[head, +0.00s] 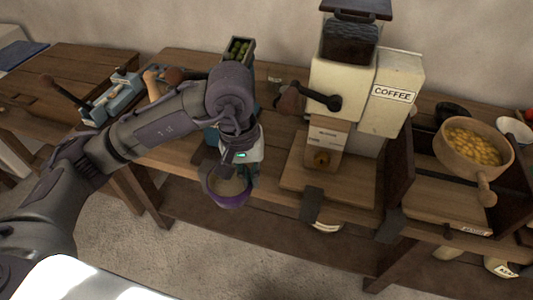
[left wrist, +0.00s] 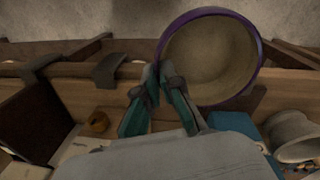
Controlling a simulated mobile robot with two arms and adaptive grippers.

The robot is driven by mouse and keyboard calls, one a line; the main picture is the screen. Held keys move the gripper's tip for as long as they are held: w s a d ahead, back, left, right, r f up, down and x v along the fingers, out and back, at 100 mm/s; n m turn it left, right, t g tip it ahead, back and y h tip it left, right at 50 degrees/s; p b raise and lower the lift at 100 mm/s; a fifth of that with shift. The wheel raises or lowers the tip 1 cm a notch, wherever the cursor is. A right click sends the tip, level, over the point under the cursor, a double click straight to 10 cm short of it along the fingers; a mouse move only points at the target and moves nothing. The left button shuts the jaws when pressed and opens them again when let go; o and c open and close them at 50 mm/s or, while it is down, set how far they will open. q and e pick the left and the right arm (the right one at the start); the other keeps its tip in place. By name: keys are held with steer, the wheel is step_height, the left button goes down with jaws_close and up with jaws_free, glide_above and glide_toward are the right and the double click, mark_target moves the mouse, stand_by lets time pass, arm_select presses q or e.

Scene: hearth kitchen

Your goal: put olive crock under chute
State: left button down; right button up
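A round crock (head: 231,201) with a purple outside and a pale inside hangs in front of the counter's edge, above the floor. It looks empty. My left gripper (head: 248,172) is at its right rim. In the left wrist view the fingertips (left wrist: 160,72) close on the near rim of the crock (left wrist: 210,58). A narrow holder of green olives (head: 239,48) stands behind my arm. Its lower part and any chute there are largely hidden. A blue piece (left wrist: 237,128) lies beyond the gripper in the left wrist view. My right gripper is out of view.
A cream coffee grinder (head: 343,95) with a front spout stands on a wooden base (head: 300,178) to the right. A pale blue device (head: 112,100) sits on the left.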

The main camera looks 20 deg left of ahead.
arm_select(q)
steer(key=w+p, duration=0.3)
steer(key=w, duration=1)
steer(key=f, duration=0.4)
steer(key=f+p, duration=0.1)
steer(key=f, duration=0.1)
steer(key=shift+s+d, duration=0.15)
steer(key=shift+d, duration=0.15)
steer(key=shift+f+p, duration=0.25)
steer(key=shift+p, duration=0.1)
steer(key=shift+w+f, duration=0.2)
steer(key=shift+w, duration=0.1)
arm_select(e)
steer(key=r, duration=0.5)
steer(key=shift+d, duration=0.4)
arm_select(q)
steer(key=shift+f, duration=0.1)
